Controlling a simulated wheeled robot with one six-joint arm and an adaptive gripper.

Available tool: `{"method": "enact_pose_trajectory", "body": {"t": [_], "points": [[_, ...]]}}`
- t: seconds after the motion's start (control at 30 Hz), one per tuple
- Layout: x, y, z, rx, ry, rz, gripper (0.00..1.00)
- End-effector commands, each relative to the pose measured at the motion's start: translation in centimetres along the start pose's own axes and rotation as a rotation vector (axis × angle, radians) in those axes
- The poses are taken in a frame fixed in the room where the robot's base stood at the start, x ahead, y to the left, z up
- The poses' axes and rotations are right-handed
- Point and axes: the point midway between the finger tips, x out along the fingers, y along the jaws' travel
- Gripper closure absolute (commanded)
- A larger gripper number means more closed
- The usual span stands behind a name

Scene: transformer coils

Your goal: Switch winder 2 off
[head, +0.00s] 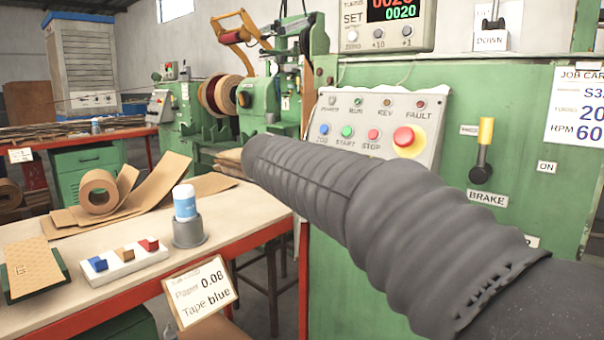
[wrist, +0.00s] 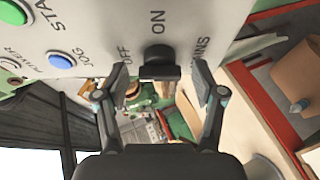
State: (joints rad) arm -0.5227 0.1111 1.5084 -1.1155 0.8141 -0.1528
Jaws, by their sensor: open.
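The near green winder's control panel (head: 380,125) has a red emergency button, lamps, and JOG, START and STOP buttons. No winder number is readable. A black rotary mains switch (wrist: 160,56) shows in the wrist view beside the printed words OFF, ON and MAINS. Which word it points to I cannot tell. My gripper (wrist: 161,78) is open, with one finger on each side of the switch, apparently not touching it. In the head view my arm's dark sleeve hides the gripper and the switch.
A bench (head: 120,255) at the left holds a paper roll (head: 97,190), a white bottle (head: 185,202) in a grey holder and a tray of small blocks (head: 125,262). A second green winder (head: 180,118) stands behind. A brake lever (head: 483,150) is right of the panel.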

Motion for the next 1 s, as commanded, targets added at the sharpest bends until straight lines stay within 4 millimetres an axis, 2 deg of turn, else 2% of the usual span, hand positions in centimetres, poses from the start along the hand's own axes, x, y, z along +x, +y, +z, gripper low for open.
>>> {"method": "enact_pose_trajectory", "body": {"t": [0.13,0.23,0.5,0.7,0.83,1.0], "points": [[-0.6,0.1,0.0,0.001,0.001,0.001,0.31],[-1.8,0.0,-0.1,0.0,0.003,0.001,0.31],[-7.1,0.1,-0.1,0.0,0.004,0.001,0.31],[-10.3,0.0,-0.1,-0.001,0.002,0.0,0.31],[-11.4,0.0,-0.1,-0.001,0.001,0.0,0.31],[-11.9,0.0,-0.1,-0.001,0.0,0.0,0.31]]}}
